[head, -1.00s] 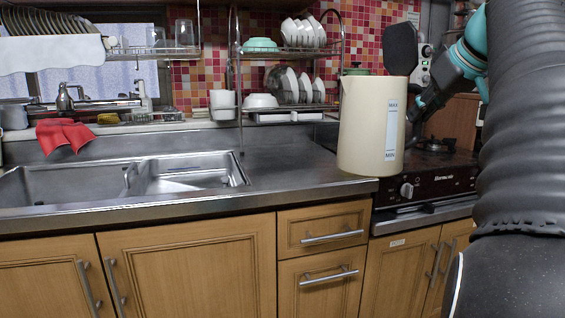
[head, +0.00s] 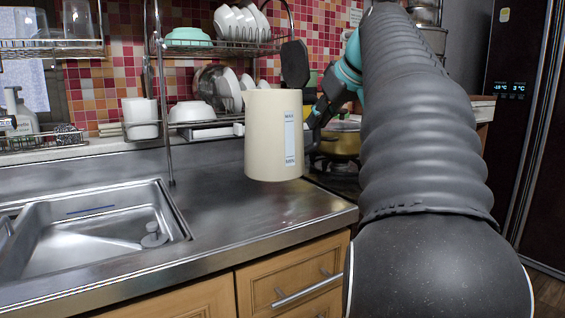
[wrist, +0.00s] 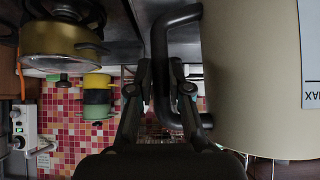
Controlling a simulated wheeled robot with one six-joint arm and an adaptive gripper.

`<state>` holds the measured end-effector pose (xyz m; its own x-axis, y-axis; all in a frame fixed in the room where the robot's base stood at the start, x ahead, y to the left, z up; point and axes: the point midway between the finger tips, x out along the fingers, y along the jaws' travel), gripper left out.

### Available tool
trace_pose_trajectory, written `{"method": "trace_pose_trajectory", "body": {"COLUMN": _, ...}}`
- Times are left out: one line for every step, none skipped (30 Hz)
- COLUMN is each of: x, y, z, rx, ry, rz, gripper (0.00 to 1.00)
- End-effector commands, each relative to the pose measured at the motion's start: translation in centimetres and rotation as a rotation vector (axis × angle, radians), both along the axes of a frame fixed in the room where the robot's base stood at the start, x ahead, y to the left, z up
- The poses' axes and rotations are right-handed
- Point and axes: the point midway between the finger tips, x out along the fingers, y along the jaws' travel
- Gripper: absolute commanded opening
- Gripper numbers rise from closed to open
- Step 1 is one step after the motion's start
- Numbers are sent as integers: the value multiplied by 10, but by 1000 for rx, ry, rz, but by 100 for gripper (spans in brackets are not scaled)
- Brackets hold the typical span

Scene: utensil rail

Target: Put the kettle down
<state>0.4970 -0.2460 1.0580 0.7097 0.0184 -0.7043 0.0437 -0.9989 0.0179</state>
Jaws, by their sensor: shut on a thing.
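The cream kettle (head: 265,138), with a pale MIN/MAX window on its side, is upright over the steel counter (head: 240,215), right of the sink. I cannot tell whether its base touches the counter. My gripper (head: 314,118) is at the kettle's right side, partly hidden behind my arm. In the wrist view my gripper (wrist: 161,92) is shut on the kettle's black handle (wrist: 162,45). The kettle body (wrist: 250,80) fills the right of that view.
The sink (head: 85,235) lies left of the kettle. A dish rack (head: 205,125) with bowls and plates stands behind. A gold pot (head: 342,142) sits on the stove to the right. The counter in front of the kettle is clear.

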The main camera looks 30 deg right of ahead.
Motion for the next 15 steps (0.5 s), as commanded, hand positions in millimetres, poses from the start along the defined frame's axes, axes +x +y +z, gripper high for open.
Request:
{"method": "trace_pose_trajectory", "body": {"x": 11, "y": 6, "z": -7, "rx": 1, "ry": 0, "rz": 9, "gripper": 0}}
{"method": "trace_pose_trajectory", "body": {"x": 17, "y": 8, "z": -10, "rx": 2, "ry": 0, "rz": 9, "gripper": 0}}
{"method": "trace_pose_trajectory", "body": {"x": 25, "y": 10, "z": -15, "rx": 2, "ry": 1, "rz": 11, "gripper": 0}}
{"method": "trace_pose_trajectory", "body": {"x": 31, "y": 11, "z": -18, "rx": 2, "ry": 0, "rz": 12, "gripper": 0}}
{"method": "trace_pose_trajectory", "body": {"x": 36, "y": 13, "z": -21, "rx": 1, "ry": -1, "rz": 12, "gripper": 0}}
{"method": "trace_pose_trajectory", "body": {"x": 43, "y": 15, "z": -25, "rx": 1, "ry": 0, "rz": 12, "gripper": 0}}
{"method": "trace_pose_trajectory", "body": {"x": 48, "y": 15, "z": -28, "rx": 1, "ry": -1, "rz": 11, "gripper": 0}}
{"method": "trace_pose_trajectory", "body": {"x": 53, "y": 16, "z": -31, "rx": 1, "ry": 0, "rz": 10, "gripper": 0}}
{"method": "trace_pose_trajectory", "body": {"x": 59, "y": 18, "z": -35, "rx": 1, "ry": 0, "rz": 10, "gripper": 0}}
{"method": "trace_pose_trajectory", "body": {"x": 63, "y": 18, "z": -37, "rx": 1, "ry": -1, "rz": 9, "gripper": 0}}
{"method": "trace_pose_trajectory", "body": {"x": 66, "y": 18, "z": -39, "rx": 1, "ry": -1, "rz": 9, "gripper": 0}}
{"method": "trace_pose_trajectory", "body": {"x": 70, "y": 19, "z": -41, "rx": 1, "ry": -1, "rz": 8, "gripper": 0}}
{"method": "trace_pose_trajectory", "body": {"x": 72, "y": 19, "z": -43, "rx": 0, "ry": -1, "rz": 7, "gripper": 0}}
{"method": "trace_pose_trajectory", "body": {"x": 74, "y": 19, "z": -44, "rx": 0, "ry": -2, "rz": 6, "gripper": 0}}
{"method": "trace_pose_trajectory", "body": {"x": 76, "y": 19, "z": -45, "rx": -1, "ry": -2, "rz": 5, "gripper": 0}}
